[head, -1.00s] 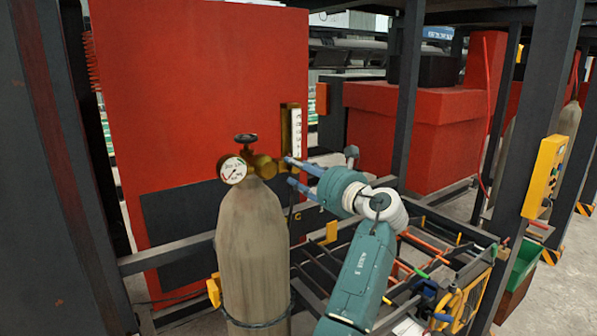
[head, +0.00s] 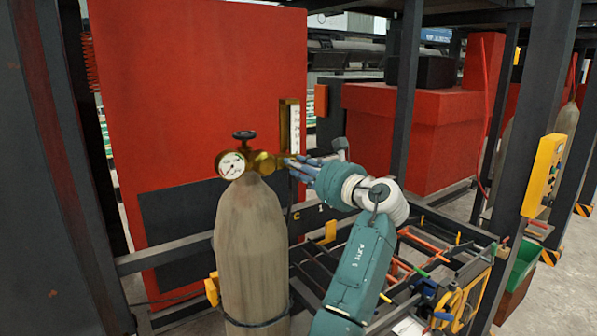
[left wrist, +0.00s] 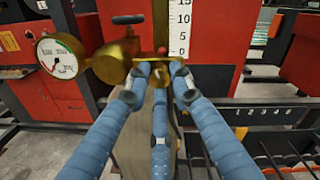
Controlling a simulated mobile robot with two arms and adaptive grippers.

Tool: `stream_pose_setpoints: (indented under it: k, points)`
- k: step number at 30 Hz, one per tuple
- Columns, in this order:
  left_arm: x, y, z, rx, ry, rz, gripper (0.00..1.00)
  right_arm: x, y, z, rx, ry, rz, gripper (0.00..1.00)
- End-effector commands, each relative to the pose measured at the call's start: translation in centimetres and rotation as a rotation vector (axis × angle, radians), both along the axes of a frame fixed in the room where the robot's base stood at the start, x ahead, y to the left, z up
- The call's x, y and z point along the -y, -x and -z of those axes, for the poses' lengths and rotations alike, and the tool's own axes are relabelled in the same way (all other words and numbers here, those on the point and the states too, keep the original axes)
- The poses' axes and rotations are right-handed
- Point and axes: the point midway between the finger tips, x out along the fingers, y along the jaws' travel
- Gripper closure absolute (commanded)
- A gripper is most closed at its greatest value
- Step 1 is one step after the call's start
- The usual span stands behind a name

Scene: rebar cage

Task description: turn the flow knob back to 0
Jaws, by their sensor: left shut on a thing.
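The flow knob (left wrist: 161,54) is at the foot of the brass flow meter, mostly hidden by my fingers. My left gripper (head: 293,164) reaches in from the right side of the head view. In the left wrist view its blue fingers (left wrist: 163,77) are drawn in and shut on the knob. The flow meter's white scale (head: 295,128) stands upright above it; 15, 10 and 5 show on the scale in the left wrist view (left wrist: 179,30). The brass regulator (head: 262,162) carries a round dial gauge (head: 232,165) and a black handwheel (head: 244,135). My right gripper is out of view.
The tall tan gas cylinder (head: 250,245) stands under the regulator, close to my fingers. A red panel (head: 190,90) is behind it. A dark post (head: 407,95) and a rack of tools (head: 430,265) lie to the right.

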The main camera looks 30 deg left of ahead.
Motion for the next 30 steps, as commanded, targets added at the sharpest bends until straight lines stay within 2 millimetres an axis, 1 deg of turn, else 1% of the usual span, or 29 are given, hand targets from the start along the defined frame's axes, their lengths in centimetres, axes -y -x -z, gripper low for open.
stream_pose_setpoints:
  k: [1,2,30]
  points:
    - [-0.1,0.0,0.5,0.04,0.022,0.0,1.0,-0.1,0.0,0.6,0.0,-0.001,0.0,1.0]
    - [-0.1,0.0,0.6,0.066,0.033,0.0,1.0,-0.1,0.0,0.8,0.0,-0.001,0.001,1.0]
    - [0.0,-0.1,0.2,0.893,0.373,0.004,1.0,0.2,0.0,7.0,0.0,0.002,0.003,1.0]
